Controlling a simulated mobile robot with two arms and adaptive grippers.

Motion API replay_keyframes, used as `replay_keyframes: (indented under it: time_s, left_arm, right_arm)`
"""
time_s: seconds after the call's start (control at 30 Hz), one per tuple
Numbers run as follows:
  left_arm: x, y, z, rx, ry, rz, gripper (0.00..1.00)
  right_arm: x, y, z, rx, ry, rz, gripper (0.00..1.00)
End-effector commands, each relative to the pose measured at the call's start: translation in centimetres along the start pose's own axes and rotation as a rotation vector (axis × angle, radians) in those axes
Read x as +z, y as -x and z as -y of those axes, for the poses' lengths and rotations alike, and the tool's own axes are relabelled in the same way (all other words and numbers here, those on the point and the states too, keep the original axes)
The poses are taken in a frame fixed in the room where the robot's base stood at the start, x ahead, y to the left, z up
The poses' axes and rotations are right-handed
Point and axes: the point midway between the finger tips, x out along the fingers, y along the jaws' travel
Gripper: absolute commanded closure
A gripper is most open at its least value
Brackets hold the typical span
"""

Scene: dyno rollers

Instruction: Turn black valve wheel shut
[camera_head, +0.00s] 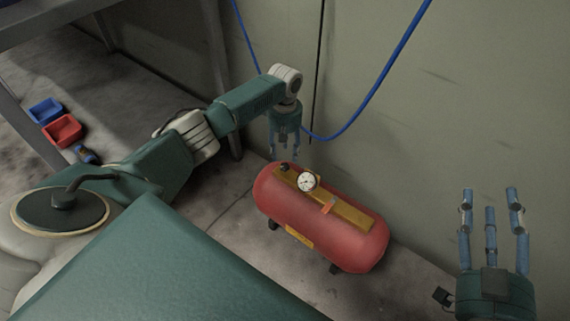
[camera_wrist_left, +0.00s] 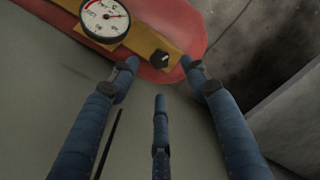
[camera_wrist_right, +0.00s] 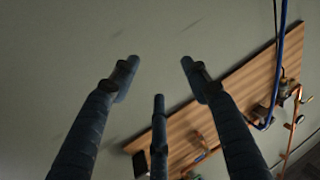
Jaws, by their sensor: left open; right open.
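A red tank (camera_head: 330,230) lies on the floor against the wall, with a yellow bar (camera_head: 345,212) along its top. The small black valve wheel (camera_head: 284,168) sits at the left end of the bar; it also shows in the left wrist view (camera_wrist_left: 159,59), close beyond my fingertips. A round white gauge (camera_head: 308,181) stands beside it. My left gripper (camera_head: 284,154) is open, pointing down just above the wheel and apart from it. In the left wrist view its fingers (camera_wrist_left: 159,75) are spread and empty. My right gripper (camera_head: 491,200) is open and empty, at the right.
A blue hose (camera_head: 370,100) hangs along the wall (camera_head: 480,80). A blue bin (camera_head: 46,110) and a red bin (camera_head: 62,131) are at the left. The right wrist view shows a wooden board (camera_wrist_right: 225,105) with copper pipes.

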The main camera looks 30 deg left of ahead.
Motion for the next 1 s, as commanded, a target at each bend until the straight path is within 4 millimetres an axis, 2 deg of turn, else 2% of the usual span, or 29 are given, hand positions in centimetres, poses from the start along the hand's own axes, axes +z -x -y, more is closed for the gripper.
replay_keyframes:
  time_s: [0.27, 0.6, 0.8, 1.0]
  left_arm:
    - [0.0, -2.6, 0.0, 0.0, 0.001, 0.0, 0.54]
    - [0.0, -5.2, 0.0, 0.0, 0.0, 0.0, 0.54]
    - [0.0, -6.0, 0.0, 0.0, 0.0, 0.0, 0.54]
    - [0.0, -6.2, 0.0, 0.001, 0.0, 0.0, 0.54]
  right_arm:
    - [-5.8, 0.5, 0.7, -0.014, -0.007, -0.27, 0.54]
    - [-12.3, 3.4, 1.4, -0.03, -0.02, -0.59, 0.54]
    - [-14.5, 5.1, 1.5, -0.035, -0.026, -0.712, 0.54]
    - [-15.3, 5.8, 1.6, -0.037, -0.029, -0.753, 0.54]
